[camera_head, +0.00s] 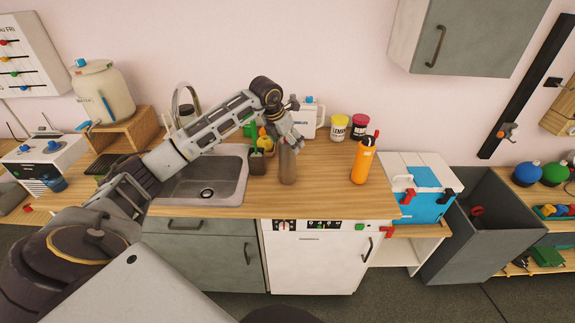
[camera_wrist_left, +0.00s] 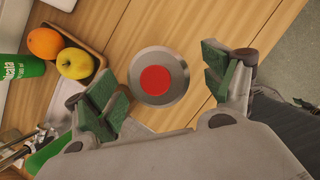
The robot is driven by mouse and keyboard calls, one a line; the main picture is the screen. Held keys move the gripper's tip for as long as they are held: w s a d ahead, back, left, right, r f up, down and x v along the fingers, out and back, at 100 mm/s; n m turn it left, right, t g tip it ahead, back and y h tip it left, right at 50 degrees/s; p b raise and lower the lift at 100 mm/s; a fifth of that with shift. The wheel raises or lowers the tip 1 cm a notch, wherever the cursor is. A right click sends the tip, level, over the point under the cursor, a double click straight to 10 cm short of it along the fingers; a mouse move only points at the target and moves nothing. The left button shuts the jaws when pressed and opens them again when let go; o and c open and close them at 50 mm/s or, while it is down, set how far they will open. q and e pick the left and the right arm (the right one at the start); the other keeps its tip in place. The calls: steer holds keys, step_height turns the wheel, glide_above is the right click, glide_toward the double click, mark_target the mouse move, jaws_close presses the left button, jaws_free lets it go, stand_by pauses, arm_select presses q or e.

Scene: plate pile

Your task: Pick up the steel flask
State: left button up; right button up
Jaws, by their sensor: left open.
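The steel flask (camera_head: 288,166) stands upright on the wooden counter, right of the sink. My left gripper (camera_head: 289,136) is directly above it and hides its top in the head view. In the left wrist view the flask (camera_wrist_left: 155,78) shows from above as a round steel body with a red top. It lies between the two green-padded fingers of my open left gripper (camera_wrist_left: 162,84), with a gap on each side. Whether the fingertips reach below its top, I cannot tell. My right gripper is in neither view.
An orange bottle (camera_head: 362,160) stands to the right on the counter (camera_head: 325,172). A tray with an orange (camera_wrist_left: 45,42) and a yellow apple (camera_wrist_left: 75,63) lies beside the flask. The sink (camera_head: 207,185) is to the left. Yellow (camera_head: 338,127) and red (camera_head: 359,126) tins stand behind.

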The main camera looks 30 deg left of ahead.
mark_target(288, 161)
arm_select(q)
steer(key=shift+p+x, duration=0.75)
steer(key=shift+x, duration=1.1)
steer(key=shift+w+a+f, duration=0.1)
steer(key=shift+w+f, duration=0.2)
steer(key=shift+f, duration=0.35)
steer(key=shift+r, duration=0.1)
jaws_close()
